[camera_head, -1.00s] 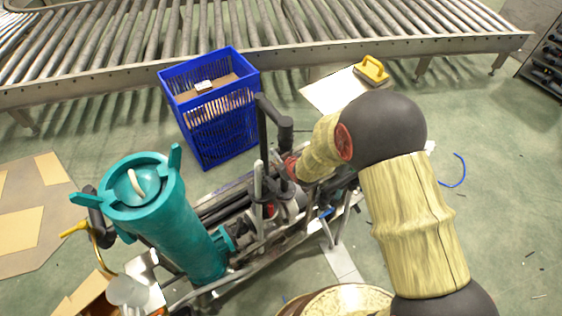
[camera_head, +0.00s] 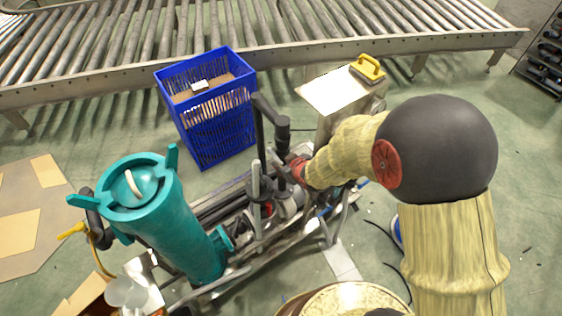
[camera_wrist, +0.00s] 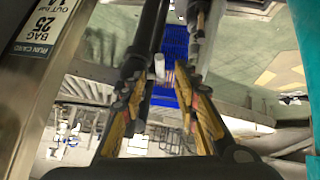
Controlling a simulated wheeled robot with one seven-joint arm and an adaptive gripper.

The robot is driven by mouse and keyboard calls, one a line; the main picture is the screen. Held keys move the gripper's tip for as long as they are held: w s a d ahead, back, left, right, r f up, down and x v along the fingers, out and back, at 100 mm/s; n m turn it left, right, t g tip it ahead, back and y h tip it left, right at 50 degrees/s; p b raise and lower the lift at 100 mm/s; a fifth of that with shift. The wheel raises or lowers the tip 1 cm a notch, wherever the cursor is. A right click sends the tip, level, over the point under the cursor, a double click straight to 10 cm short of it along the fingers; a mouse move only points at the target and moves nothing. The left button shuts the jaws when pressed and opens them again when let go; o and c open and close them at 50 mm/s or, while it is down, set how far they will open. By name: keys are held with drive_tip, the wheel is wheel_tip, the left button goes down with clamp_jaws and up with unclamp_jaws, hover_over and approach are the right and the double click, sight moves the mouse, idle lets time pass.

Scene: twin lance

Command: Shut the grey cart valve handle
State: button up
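The cart carries a teal filter vessel (camera_head: 180,230) and a row of pipes and valves to its right. A grey upright handle (camera_head: 256,182) stands among the dark fittings at the middle of the cart. My gripper (camera_head: 279,171) is close to the right of it in the head view, small and partly lost among the pipes. In the wrist view my gripper (camera_wrist: 161,72) has its two fingers apart, so it is open. A short pale grey piece (camera_wrist: 159,66) shows between the fingertips; I cannot tell whether it is the handle's end or whether they touch.
A black pipe (camera_head: 262,120) rises just behind my gripper. A blue crate (camera_head: 215,120) stands behind the cart, before a roller conveyor (camera_head: 300,45). A yellow-handled tool (camera_head: 369,68) lies on a pale board.

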drive_tip(key=shift+v, duration=1.75)
drive_tip(key=s+d+m+g+h, duration=0.3)
drive_tip(key=s+d+g, duration=0.2)
drive_tip(key=s+d, duration=0.45)
drive_tip(key=s+d+r+m, duration=0.1)
drive_tip(key=s+d+r, duration=0.1)
drive_tip(key=s+r, duration=0.3)
drive_tip(key=s+d+r+m+t, duration=0.1)
drive_tip(key=s+r, duration=0.4)
drive_tip(key=r, duration=0.7)
drive_tip(key=s+d+r+m+t, duration=0.1)
drive_tip(key=s+d+r+m, duration=0.1)
drive_tip(key=s+r, duration=0.3)
wheel_tip(320, 180, up, 4)
drive_tip(key=shift+d+f+m, duration=0.2)
drive_tip(key=shift+d+m, duration=0.1)
drive_tip(key=shift+d, duration=0.35)
